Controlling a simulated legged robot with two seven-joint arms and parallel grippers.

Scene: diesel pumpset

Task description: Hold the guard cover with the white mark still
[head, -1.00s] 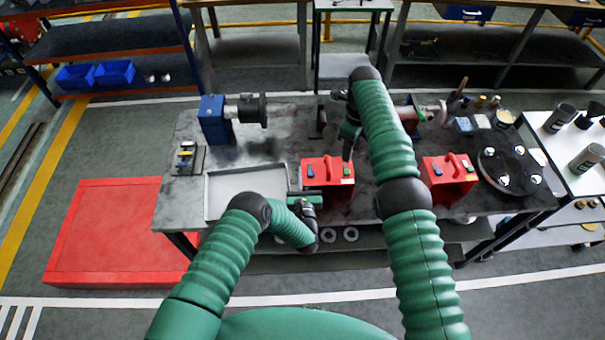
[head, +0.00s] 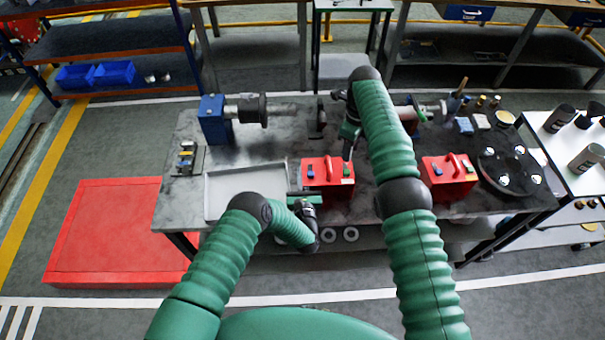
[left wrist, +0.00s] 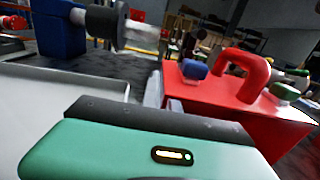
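Two red guard covers with arched handles show in the head view: one near the table's front middle (head: 326,184), one further right (head: 449,183). I cannot make out a white mark on either. My left gripper (head: 291,197) is at the left side of the middle cover, which also shows in the left wrist view (left wrist: 230,97). A pale finger stands close by its left edge there; contact and finger gap are unclear. My right gripper (head: 347,152) points down over the rear right part of the middle cover; its fingertips are too small to read.
A grey tray (head: 215,213) lies left of the middle cover. A blue block with a shaft (head: 212,120) stands behind it. A dark round plate (head: 508,172) is right of the other cover. A red platform (head: 110,235) is on the floor at left.

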